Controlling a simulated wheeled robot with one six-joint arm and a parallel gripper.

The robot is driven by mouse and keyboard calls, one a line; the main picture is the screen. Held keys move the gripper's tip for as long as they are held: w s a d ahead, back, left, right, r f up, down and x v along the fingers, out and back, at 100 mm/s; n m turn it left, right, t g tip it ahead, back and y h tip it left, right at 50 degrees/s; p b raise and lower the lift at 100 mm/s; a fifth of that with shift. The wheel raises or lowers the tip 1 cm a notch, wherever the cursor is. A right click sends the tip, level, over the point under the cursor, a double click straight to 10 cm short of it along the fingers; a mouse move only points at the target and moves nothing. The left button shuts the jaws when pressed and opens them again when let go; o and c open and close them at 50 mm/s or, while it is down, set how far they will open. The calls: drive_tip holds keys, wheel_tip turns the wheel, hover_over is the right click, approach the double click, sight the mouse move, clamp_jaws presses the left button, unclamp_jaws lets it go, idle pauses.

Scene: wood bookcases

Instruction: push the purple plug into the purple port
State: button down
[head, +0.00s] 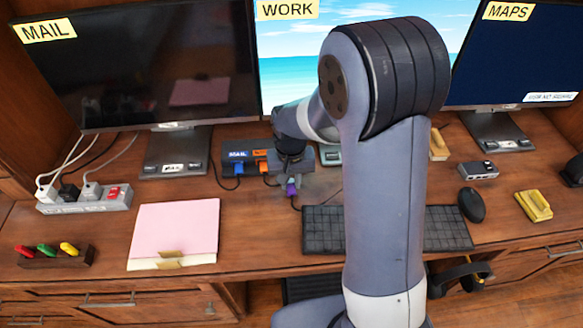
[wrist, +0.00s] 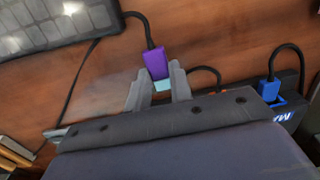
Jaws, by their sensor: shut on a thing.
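The purple plug (head: 291,188) hangs at the tip of my gripper (head: 294,176), just above the desk, with its black cable trailing toward the keyboard. In the wrist view the purple plug (wrist: 153,64) sits between the fingertips of my gripper (wrist: 156,80), which is shut on it. A pale teal piece (wrist: 162,86) shows between the fingers just below the plug. The dark port box (head: 233,155) labelled MAIL is left of and behind my gripper. The purple port is not visible; my gripper and arm hide the right part of the box.
A blue plug (head: 238,168) and an orange plug (head: 264,166) are at the box. The keyboard (head: 322,228) lies in front, right of the gripper. A pink paper pad (head: 175,228) and a power strip (head: 85,204) lie left. Monitors stand behind. My arm covers the desk's middle.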

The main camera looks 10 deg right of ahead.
drive_tip(key=shift+d+f, duration=0.1)
drive_tip(key=shift+f, duration=0.1)
drive_tip(key=shift+w+p, duration=0.45)
drive_tip(key=shift+w, duration=2.45)
drive_tip(key=shift+w, duration=0.8)
drive_tip(key=shift+w, duration=0.3)
drive_tip(key=shift+w+p, duration=0.2)
drive_tip(key=shift+p, duration=0.1)
drive_tip(key=c, duration=1.2)
unclamp_jaws()
drive_tip(key=shift+w+r, duration=0.1)
